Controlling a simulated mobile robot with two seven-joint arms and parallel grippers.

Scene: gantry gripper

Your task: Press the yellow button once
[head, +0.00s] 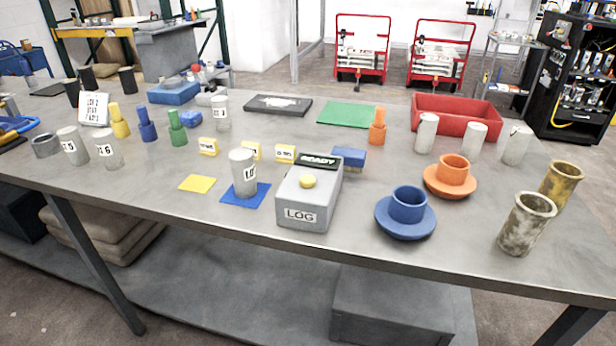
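The yellow button (308,181) is a small round knob on top of a grey box (299,214). The box has a "LOG" label on its front and a black "READY" display (319,160) at the back of its top. It stands near the front edge of the table (330,245), right of centre. Nothing covers the button. Neither of my grippers shows in the head view.
A grey cylinder on a blue mat (236,197) stands just left of the box. A blue cup (408,204) on a saucer is to the right, with an orange cup (453,170) behind. A blue-topped block (349,157) is close behind the box. A red tray (455,122) lies farther back.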

